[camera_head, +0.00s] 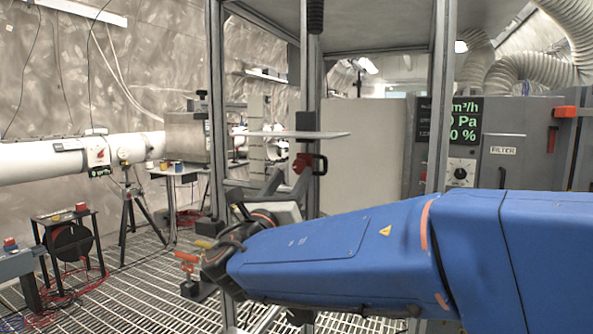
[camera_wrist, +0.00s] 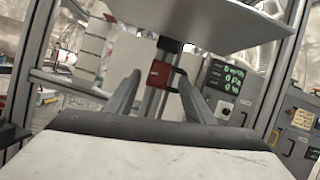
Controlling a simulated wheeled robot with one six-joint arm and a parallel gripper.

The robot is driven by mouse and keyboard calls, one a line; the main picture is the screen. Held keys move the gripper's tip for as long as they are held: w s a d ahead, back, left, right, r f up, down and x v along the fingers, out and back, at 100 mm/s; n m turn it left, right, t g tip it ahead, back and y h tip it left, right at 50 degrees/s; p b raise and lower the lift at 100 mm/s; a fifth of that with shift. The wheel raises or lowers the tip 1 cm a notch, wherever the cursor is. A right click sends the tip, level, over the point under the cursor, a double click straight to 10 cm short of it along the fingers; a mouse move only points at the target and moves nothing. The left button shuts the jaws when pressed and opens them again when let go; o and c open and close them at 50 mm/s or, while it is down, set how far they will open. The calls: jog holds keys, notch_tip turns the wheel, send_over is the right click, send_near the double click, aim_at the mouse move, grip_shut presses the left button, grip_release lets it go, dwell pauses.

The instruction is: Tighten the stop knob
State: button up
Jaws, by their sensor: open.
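A red block with a black curved handle (camera_head: 303,163) sits on a vertical metal post below a pale flat shelf. It may be the stop knob; no label shows. In the wrist view the red block (camera_wrist: 158,73) lies beyond and between my fingertips, with its dark handle to the right. My gripper (camera_head: 285,180) is open and empty, with its fingers pointing up toward the block. In the wrist view my gripper (camera_wrist: 160,80) shows a wide gap between the fingers. I cannot tell the exact distance to the block; no contact shows.
The pale shelf (camera_head: 295,134) is just above the block and shows close overhead in the wrist view (camera_wrist: 205,22). Metal frame posts (camera_head: 438,95) stand around my arm. A filter cabinet (camera_head: 505,150) with a display is at right.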

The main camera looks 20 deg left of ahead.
aim_at(298, 166)
jog(key=shift+x, duration=2.15)
jog(key=c, duration=1)
